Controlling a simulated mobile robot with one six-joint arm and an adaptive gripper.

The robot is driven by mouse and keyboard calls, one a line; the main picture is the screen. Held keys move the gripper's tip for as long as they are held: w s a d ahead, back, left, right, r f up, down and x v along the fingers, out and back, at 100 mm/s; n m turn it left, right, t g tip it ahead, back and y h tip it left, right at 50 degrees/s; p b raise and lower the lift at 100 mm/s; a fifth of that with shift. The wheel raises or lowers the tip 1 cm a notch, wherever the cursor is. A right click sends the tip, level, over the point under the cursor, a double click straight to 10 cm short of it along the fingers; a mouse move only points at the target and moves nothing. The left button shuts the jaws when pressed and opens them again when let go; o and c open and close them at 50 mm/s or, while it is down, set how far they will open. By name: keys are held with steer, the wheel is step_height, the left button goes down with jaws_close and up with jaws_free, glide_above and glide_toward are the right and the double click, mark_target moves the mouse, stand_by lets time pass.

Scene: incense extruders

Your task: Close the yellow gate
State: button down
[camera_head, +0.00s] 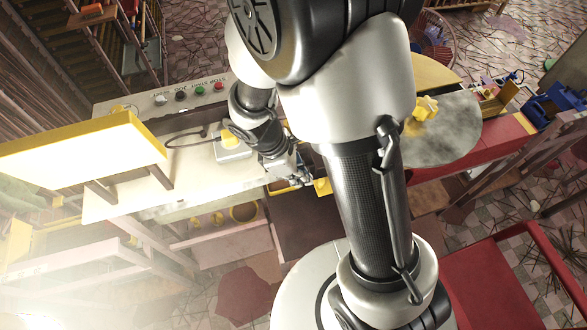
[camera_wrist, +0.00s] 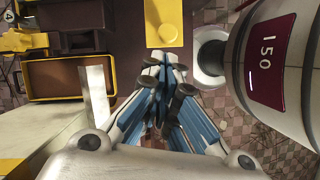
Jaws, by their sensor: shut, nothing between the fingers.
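A small yellow piece, likely the same plate, shows in the head view (camera_head: 322,187), partly behind my arm. My gripper (camera_wrist: 166,65) is shut and empty, with its fingertips just below the plate's near edge in the wrist view. I cannot tell whether they touch it. In the head view my gripper (camera_head: 304,180) is beside the yellow piece, at the bench's right end. Whether the gate stands open or closed is unclear.
A brown tray with a yellow rim (camera_wrist: 29,80) lies left of my gripper. A white rounded body with a dark red "150" label (camera_wrist: 270,62) stands close on the right. The pale bench (camera_head: 200,182) carries a button panel (camera_head: 188,92). A round grey top (camera_head: 455,130) is at right.

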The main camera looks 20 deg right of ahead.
steer(key=shift+d+f, duration=0.25)
steer(key=shift+f, duration=0.45)
